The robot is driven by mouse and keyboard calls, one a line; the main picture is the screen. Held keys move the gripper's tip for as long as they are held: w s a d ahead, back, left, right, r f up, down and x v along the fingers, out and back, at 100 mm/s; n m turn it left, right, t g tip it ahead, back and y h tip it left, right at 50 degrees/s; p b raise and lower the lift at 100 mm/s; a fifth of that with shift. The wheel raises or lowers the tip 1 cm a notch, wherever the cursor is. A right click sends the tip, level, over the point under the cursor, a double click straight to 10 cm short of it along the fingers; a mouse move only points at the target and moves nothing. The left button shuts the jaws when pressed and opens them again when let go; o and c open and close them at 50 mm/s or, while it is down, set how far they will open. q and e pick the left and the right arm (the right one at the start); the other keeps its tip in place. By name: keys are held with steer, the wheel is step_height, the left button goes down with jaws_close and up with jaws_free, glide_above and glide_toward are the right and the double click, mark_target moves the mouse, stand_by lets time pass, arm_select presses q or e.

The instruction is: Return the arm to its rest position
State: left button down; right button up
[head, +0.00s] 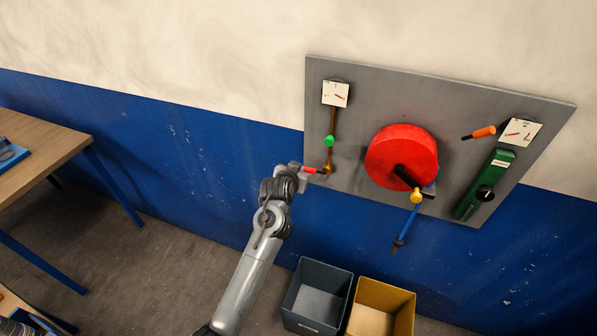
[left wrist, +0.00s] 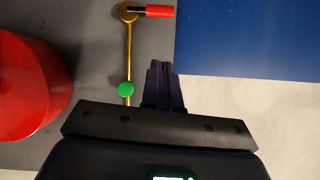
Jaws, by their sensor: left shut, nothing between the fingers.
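My left arm reaches in from the bottom of the head view, its wrist end just left of the panel. My left gripper (left wrist: 163,68) is shut and empty, its dark fingers together in the left wrist view. In the head view its fingertips cannot be made out. A lever with a red handle (head: 311,170) sits near the wrist; the handle also shows in the left wrist view (left wrist: 159,11). The fingers appear apart from the handle and from the brass rod (left wrist: 128,55) with its green ball (left wrist: 126,89). My right gripper is not in view.
The grey panel (head: 400,95) carries a red drum (head: 400,155), two white gauges, an orange handle (head: 484,132) and a green slotted unit (head: 488,175). A dark bin (head: 305,322) and a yellow bin (head: 404,315) stand below. A wooden table (head: 40,150) is left; floor between is clear.

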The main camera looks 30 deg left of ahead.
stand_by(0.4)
arm_select(q)
steer(key=s+f+m+g+p, duration=0.1)
steer(key=s+f+g+p, duration=0.15)
steer(key=s+f, duration=0.6)
steer(key=s+f+m+g+p, duration=0.1)
steer(key=s+f+g+p, duration=0.15)
steer(key=s+f, duration=0.6)
steer(key=s+d+r+m+g+h+p, duration=0.1)
steer(key=s+d+r+p, duration=0.15)
steer(key=s, duration=0.65)
steer(key=s+d+r+h+p, duration=0.1)
steer(key=s+d+r+p, duration=0.15)
steer(key=s, duration=0.65)
steer(key=s+d+r+g, duration=0.2)
steer(key=s+d+r, duration=0.3)
steer(key=s+r, duration=0.3)
steer(key=shift+s+r+h, duration=0.25)
steer(key=shift+r+h, duration=0.15)
steer(key=shift+r, duration=0.6)
